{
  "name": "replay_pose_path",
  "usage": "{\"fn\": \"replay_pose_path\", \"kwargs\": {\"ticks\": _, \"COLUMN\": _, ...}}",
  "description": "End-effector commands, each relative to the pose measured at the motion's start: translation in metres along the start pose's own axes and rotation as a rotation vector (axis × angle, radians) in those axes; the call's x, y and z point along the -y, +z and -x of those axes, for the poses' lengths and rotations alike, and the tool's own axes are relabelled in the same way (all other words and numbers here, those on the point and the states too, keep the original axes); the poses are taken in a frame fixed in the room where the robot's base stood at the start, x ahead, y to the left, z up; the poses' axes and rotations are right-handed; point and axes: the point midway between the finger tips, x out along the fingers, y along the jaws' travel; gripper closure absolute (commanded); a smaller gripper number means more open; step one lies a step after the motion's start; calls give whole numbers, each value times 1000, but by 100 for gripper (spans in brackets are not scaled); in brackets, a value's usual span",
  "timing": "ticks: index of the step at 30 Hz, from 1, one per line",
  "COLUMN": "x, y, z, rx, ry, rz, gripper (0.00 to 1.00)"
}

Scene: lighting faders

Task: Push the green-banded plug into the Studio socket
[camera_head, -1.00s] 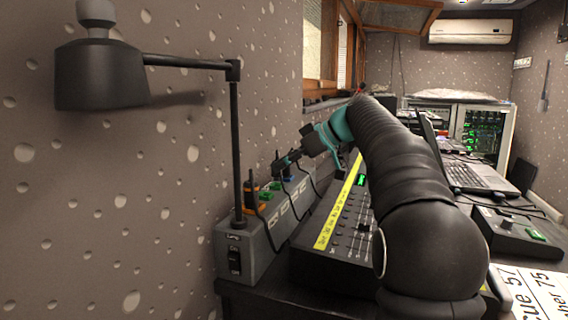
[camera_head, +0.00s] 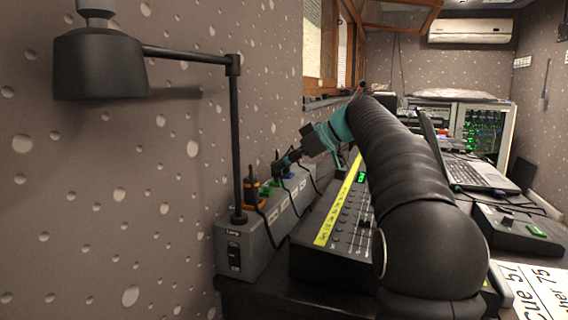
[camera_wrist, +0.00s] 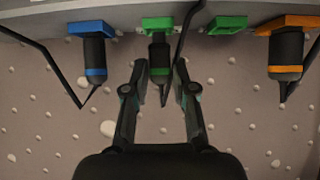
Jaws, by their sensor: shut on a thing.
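The green-banded plug (camera_wrist: 159,54) is dark with a green ring. In the wrist view it stands in line with a green-rimmed socket (camera_wrist: 157,22) and meets it; how deep it sits I cannot tell. My gripper (camera_wrist: 160,72) has a finger on each side of this plug and is shut on it. A second green-rimmed socket (camera_wrist: 228,25) to its right is empty. In the head view my gripper (camera_head: 287,161) is over the grey socket box (camera_head: 238,268). The plug is small and partly hidden there. I cannot read which socket is Studio.
A blue-banded plug (camera_wrist: 95,52) and an orange-banded plug (camera_wrist: 285,52) flank the green sockets, with dark cables hanging close by. A lamp post (camera_head: 236,140) rises from the box's near end. The fader desk (camera_head: 338,228) is right of the box, the wall left.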

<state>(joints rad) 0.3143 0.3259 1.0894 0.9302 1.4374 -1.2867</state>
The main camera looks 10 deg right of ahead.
Motion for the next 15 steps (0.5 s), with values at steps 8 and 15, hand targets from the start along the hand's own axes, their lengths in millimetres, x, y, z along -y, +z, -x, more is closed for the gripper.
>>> {"fn": "replay_pose_path", "kwargs": {"ticks": 8, "x": 0, "y": 4, "z": -3, "rx": 0, "ry": 0, "rz": 0, "gripper": 100}}
{"fn": "replay_pose_path", "kwargs": {"ticks": 15, "x": 0, "y": 7, "z": -5, "rx": 0, "ry": 0, "rz": 0, "gripper": 100}}
